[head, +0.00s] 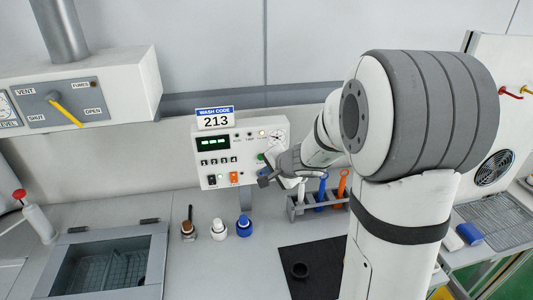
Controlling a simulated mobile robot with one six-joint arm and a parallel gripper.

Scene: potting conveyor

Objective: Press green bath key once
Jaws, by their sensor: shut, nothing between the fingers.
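A white control panel (212,178) stands at the back of the bench, with a dark display (212,143), a row of small black keys and a dial. A small green key (261,157) shows at the panel's lower right, partly hidden by my gripper; I cannot read its label. My gripper (264,181) is shut and empty, in front of the panel's lower right, its tip just below the green key. I cannot tell whether it touches the panel. Lower on the panel are a black switch and an orange switch (234,177).
A sign reading "WASH CODE 213" (215,118) tops the panel. White and blue-capped bottles (244,227) stand before it. A grey rack (298,212) holds white, blue and orange tools. A black mat (290,259) bears a dark cup. A basin (75,296) is at left.

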